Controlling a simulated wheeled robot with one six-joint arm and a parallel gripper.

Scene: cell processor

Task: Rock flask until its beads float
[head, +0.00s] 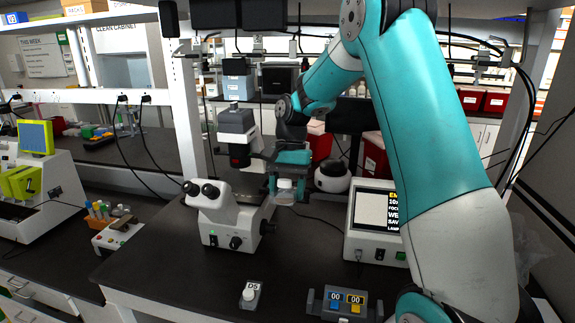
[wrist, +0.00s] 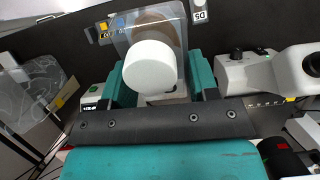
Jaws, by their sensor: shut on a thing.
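My gripper (head: 286,184) is shut on the flask (head: 285,196), holding it above the black bench beside the microscope. In the wrist view the flask's round white cap (wrist: 150,66) sits between my teal fingers (wrist: 158,84). Its clear, flat body (wrist: 176,22) extends beyond the cap, with a brownish tint inside. I cannot make out separate beads or whether any float.
A white microscope (head: 225,215) stands just left of the flask. A white screen unit (head: 373,222) is to the right. A small block marked D5 (head: 250,295) and a grey stand with two 00 displays (head: 343,302) are at the front. Bench between them is clear.

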